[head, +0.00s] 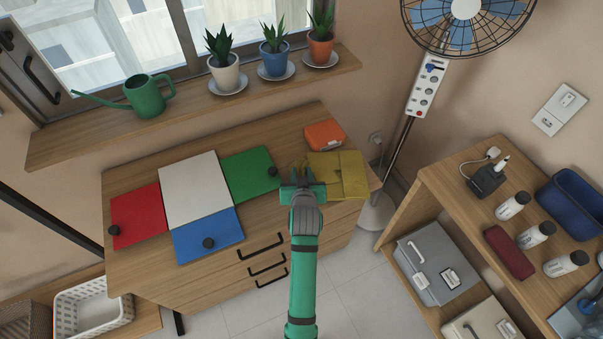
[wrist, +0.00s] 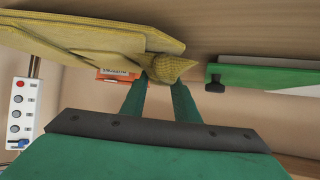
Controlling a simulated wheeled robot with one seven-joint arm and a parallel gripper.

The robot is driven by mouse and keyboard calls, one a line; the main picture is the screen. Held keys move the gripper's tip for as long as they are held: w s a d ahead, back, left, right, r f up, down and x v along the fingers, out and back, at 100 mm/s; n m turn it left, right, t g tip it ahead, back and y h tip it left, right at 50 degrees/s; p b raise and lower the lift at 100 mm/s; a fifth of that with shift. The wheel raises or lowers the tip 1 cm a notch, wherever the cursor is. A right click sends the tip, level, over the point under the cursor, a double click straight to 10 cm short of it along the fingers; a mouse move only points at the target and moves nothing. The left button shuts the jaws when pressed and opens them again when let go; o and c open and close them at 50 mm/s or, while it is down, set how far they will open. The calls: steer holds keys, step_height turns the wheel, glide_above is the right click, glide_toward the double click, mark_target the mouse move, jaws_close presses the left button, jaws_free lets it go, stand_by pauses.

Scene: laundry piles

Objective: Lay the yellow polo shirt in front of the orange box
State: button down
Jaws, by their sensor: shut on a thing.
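The yellow polo shirt (head: 339,174) is folded and lies at the right end of the wooden dresser top, just in front of the orange box (head: 324,135) in the head view. My gripper (head: 302,178) is at the shirt's left edge and is shut on it. In the wrist view the shirt (wrist: 95,38) spreads above and to the left, with a bunched bit (wrist: 168,66) at the fingertips (wrist: 160,88). The orange box (wrist: 117,74) shows partly behind it there. I cannot tell whether the shirt fully rests on the top.
A fan (head: 466,12) stands to the right. A windowsill (head: 190,112) with potted plants runs behind the dresser.

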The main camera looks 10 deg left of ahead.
steer(key=shift+f, duration=0.5)
steer(key=c, duration=1.3)
jaws_free()
steer(key=v, duration=1)
steer(key=shift+s+d+r, duration=0.1)
steer(key=shift+s+r, duration=0.05)
steer(key=shift+s, duration=0.2)
steer(key=s+d+f+m+t+h, duration=0.1)
steer(key=s+d+f, duration=0.2)
steer(key=s, duration=0.5)
steer(key=s+d+f+m+t+h, duration=0.1)
steer(key=s+d+f, duration=0.2)
steer(key=s, duration=0.6)
steer(key=shift+m+t+h, duration=0.4)
steer(key=shift+t, duration=0.4)
steer(key=d+r+v, duration=0.1)
steer(key=v, duration=0.5)
steer(key=d+r+v, duration=0.1)
steer(key=v, duration=0.5)
steer(key=d+r+v, duration=0.1)
steer(key=v, duration=0.5)
